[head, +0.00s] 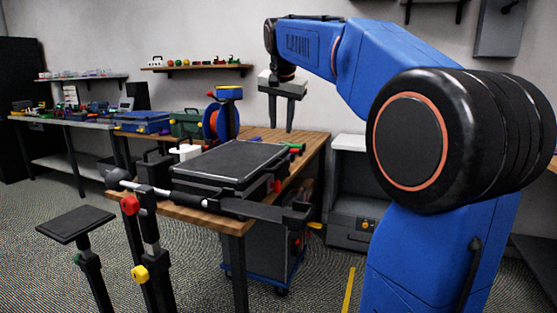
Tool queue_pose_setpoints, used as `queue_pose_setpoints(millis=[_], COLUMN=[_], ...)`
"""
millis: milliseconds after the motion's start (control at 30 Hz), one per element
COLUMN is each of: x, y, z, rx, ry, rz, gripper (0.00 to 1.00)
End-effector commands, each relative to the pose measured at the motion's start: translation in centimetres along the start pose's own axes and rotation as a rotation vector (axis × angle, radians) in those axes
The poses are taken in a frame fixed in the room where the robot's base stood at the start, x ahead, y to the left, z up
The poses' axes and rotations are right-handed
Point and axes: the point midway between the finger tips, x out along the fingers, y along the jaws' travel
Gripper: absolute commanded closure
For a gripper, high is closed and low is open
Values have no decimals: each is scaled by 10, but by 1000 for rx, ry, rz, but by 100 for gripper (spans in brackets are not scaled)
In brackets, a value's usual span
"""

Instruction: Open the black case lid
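The black case (212,184) sits on the wooden workbench in the head view. Its flat, dark lid (232,158) lies down over the body, and the lid looks shut. My gripper (281,125) hangs from my blue arm, above and to the right of the case's far side, apart from it. The case's back side and any hinge are hidden.
The wooden workbench (308,150) has some free wood right of the case. A blue-and-red reel (212,122) with a yellow top stands behind the case. A black stand (145,215) with red and yellow knobs stands at the front. Shelves (200,67) hang on the wall.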

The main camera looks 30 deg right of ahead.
Motion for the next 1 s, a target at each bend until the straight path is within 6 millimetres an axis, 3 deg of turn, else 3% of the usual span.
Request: queue_pose_setpoints(millis=[700, 1000], x=[126, 152], y=[0, 0], z=[1, 0], rx=[-2, -1], ry=[-2, 0], rz=[1, 0], gripper=[69, 69])
